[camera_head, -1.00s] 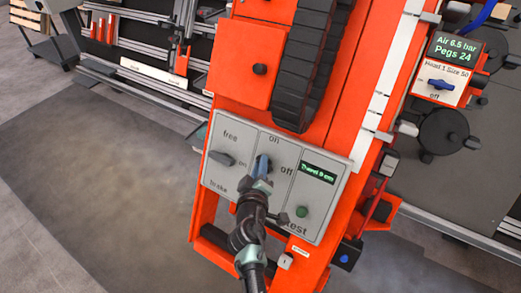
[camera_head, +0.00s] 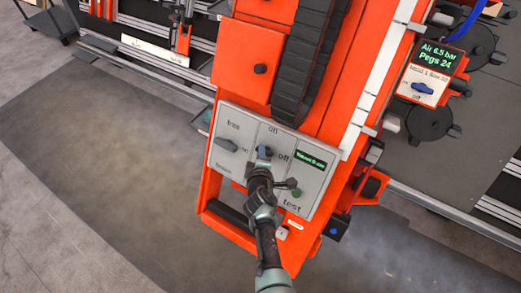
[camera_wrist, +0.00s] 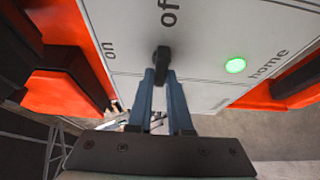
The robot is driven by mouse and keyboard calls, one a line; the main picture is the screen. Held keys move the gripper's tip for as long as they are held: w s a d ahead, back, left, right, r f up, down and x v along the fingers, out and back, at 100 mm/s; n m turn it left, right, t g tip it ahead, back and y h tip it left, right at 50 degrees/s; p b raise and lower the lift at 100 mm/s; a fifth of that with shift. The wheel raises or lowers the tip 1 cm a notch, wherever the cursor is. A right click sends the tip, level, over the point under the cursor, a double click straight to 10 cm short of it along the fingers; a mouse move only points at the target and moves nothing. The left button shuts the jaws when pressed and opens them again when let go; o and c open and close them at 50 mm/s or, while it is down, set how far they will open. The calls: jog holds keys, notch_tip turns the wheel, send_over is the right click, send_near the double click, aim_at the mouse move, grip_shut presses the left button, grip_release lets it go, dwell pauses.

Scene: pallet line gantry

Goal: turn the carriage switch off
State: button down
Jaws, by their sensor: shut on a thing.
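The carriage switch (camera_wrist: 162,58) is a dark knob on the grey control panel (camera_wrist: 205,25), with "on" and "off" lettered around it in the wrist view. My gripper (camera_wrist: 162,80) is shut on this knob, its two blue-grey fingers on either side of it. In the head view my gripper (camera_head: 263,158) reaches up from below to the middle section of the panel (camera_head: 240,181), at the switch. The fingers hide much of the knob, so I cannot tell exactly which mark it points at.
A grey free-position knob (camera_head: 227,146) sits left of the switch. A green button (camera_head: 296,193) and a small display (camera_head: 310,160) are to the right. The panel is on an orange carriage (camera_head: 335,80). Another box with a blue switch (camera_head: 422,88) is at upper right. Open floor lies left.

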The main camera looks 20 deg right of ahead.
dwell(0.3)
jog(key=c, duration=0.8)
grip_release()
jog(key=shift+c, duration=0.2)
jog(key=p+v, duration=0.8)
jog(key=v, duration=0.5)
